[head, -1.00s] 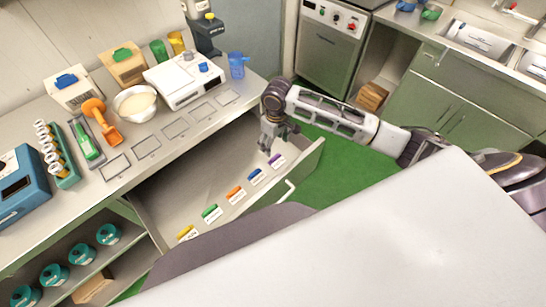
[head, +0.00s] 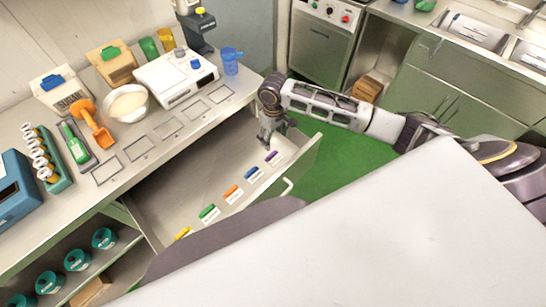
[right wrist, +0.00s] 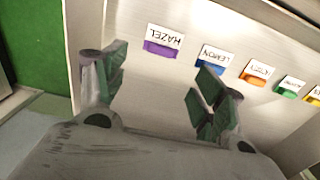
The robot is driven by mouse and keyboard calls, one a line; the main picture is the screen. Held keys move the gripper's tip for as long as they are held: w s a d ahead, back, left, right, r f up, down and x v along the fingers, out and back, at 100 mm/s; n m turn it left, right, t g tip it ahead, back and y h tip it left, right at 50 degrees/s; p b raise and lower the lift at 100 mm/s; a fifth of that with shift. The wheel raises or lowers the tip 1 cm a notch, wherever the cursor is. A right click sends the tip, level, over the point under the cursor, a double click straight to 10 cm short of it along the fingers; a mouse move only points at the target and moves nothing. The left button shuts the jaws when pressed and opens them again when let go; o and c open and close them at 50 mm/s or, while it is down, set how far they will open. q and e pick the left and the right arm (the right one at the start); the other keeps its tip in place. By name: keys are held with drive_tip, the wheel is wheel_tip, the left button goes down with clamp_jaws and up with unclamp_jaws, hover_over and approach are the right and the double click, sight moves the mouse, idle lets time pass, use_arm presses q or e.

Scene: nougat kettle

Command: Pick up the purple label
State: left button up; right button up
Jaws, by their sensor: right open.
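The purple label (head: 272,156) lies at the right end of a row of labels in the open drawer. In the right wrist view the purple label (right wrist: 161,42) is a white card reading HAZEL with a purple strip, seen beyond and between the fingers. My right gripper (head: 271,138) is open and empty, over the drawer just behind the purple label in the head view. Its fingers also show in the right wrist view (right wrist: 158,90), apart from the label. My left gripper is not in view.
Blue (head: 252,173), orange (head: 231,190), green (head: 208,211) and yellow (head: 183,232) labels lie along the drawer (head: 170,197). Its raised walls surround them. The counter above holds a scale (head: 178,80), a white bowl (head: 128,104) and empty outlined spots.

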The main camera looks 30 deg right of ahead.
hover_over(273, 154)
wheel_tip(273, 154, down, 5)
drive_tip(key=shift+s+r, duration=0.1)
drive_tip(key=shift+r, duration=0.1)
drive_tip(key=shift+f, duration=0.7)
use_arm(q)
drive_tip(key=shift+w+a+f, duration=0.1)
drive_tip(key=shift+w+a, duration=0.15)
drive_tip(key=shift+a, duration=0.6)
